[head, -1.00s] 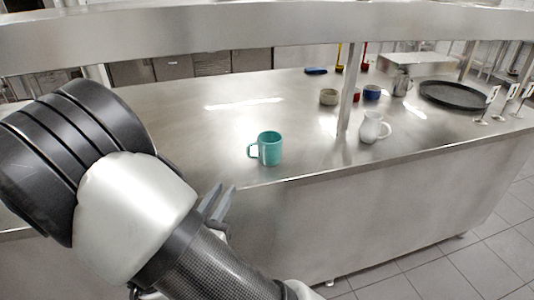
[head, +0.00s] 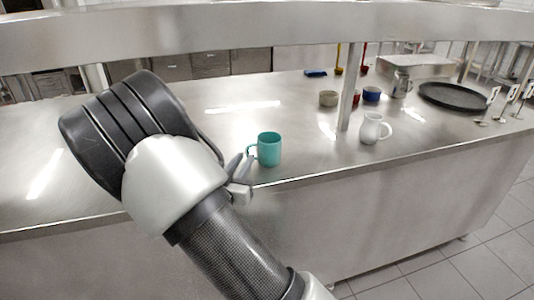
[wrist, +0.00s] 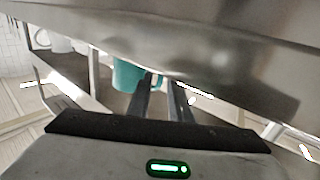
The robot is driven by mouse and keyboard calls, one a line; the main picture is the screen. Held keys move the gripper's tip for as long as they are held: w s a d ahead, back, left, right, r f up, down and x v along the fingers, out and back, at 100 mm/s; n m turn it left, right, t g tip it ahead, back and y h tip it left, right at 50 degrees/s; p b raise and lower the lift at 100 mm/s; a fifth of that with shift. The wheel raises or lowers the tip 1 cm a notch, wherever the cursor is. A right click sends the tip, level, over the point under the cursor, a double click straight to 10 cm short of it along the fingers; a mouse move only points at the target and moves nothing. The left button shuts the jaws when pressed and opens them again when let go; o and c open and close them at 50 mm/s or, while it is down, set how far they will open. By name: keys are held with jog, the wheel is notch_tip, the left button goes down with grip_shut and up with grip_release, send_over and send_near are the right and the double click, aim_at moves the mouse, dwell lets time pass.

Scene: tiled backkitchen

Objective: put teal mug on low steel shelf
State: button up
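The teal mug (head: 269,149) stands upright near the front edge of the steel counter, its handle towards the left of the head view. It also shows in the wrist view (wrist: 128,76), just beyond the fingertips. My gripper (head: 241,168) is beside the mug on its handle side, at the counter's front edge. In the wrist view its two fingers (wrist: 161,82) are apart, with no object held between them. A steel shelf (head: 270,28) spans above the counter; I cannot tell whether it is the low one.
A steel post (head: 347,98) stands right of the teal mug, with a white jug (head: 373,129) beside it. A beige cup (head: 328,98), a blue cup (head: 372,94), a metal pitcher (head: 401,85) and a black round tray (head: 455,96) stand farther back. The counter's left side is clear.

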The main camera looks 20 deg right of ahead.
jog(key=shift+x, duration=1.15)
grip_shut()
